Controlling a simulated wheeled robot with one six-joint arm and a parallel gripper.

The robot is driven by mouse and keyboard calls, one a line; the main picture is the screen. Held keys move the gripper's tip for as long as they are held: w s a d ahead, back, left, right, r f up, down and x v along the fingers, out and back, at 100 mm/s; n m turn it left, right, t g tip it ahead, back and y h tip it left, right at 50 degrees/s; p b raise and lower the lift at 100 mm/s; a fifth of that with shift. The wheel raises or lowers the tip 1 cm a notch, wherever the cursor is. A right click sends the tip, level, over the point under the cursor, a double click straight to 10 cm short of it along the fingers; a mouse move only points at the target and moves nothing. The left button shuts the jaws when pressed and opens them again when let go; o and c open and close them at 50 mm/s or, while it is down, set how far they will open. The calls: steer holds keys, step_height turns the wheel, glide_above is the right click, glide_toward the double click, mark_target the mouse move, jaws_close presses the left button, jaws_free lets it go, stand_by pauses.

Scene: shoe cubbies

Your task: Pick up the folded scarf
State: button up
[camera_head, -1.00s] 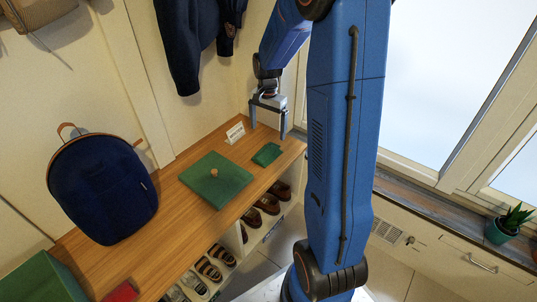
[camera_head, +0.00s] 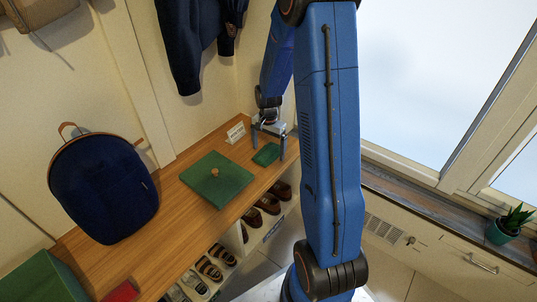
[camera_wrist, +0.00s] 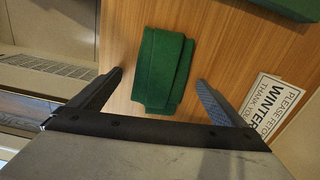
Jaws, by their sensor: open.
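The folded scarf (camera_head: 266,154) is a small dark green folded cloth lying flat on the wooden bench top, near its right end. In the wrist view the scarf (camera_wrist: 163,72) lies ahead of and between the two fingers, apart from both. My gripper (camera_head: 268,155) is open and empty, with its fingers pointing down at the scarf. It also shows in the wrist view (camera_wrist: 160,82) with its fingers spread wider than the scarf. How far the fingertips are above the bench is hard to tell.
A green square lid with a knob (camera_head: 217,180) lies left of the scarf. A navy backpack (camera_head: 103,188), a green box (camera_head: 40,281) and a red item (camera_head: 121,293) are farther left. Shoes (camera_head: 268,204) fill cubbies below the bench (camera_head: 170,222).

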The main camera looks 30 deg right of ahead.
steer(key=c, duration=1.2)
steer(key=shift+o, duration=0.2)
